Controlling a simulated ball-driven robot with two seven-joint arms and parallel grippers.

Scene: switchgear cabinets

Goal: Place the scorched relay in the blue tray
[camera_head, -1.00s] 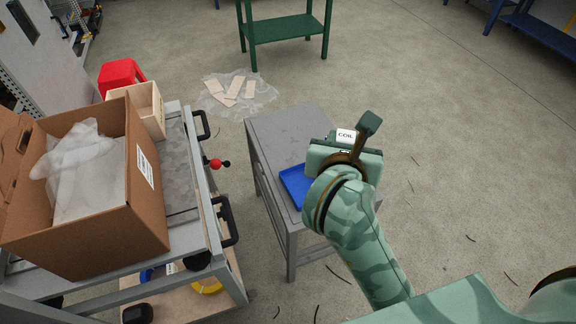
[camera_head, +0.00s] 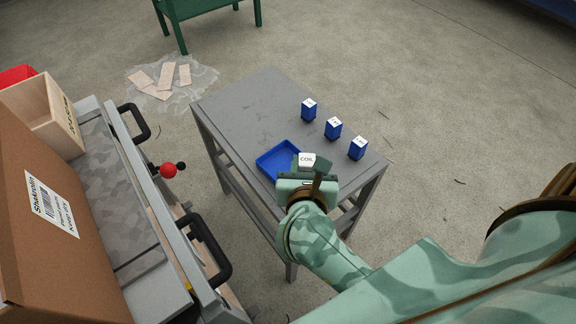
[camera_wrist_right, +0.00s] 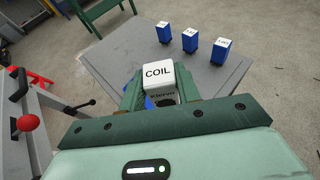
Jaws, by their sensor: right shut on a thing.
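My right gripper (camera_head: 308,174) is shut on a white relay (camera_head: 307,159) with COIL printed on its top. In the right wrist view the relay (camera_wrist_right: 158,75) sits between the fingers (camera_wrist_right: 160,97), with smaller print and a dark patch on its near face. The blue tray (camera_head: 275,158) lies on the grey table, just left of and partly hidden behind the gripper. In the head view the relay overlaps the tray's right side; its height above it is hard to judge. My left gripper is not in view.
Three blue blocks with white tops (camera_head: 333,128) stand in a row on the right of the grey table (camera_head: 245,100). A cart with a cardboard box (camera_head: 60,220) and a wooden bin (camera_head: 45,115) stands left. The table's far left is clear.

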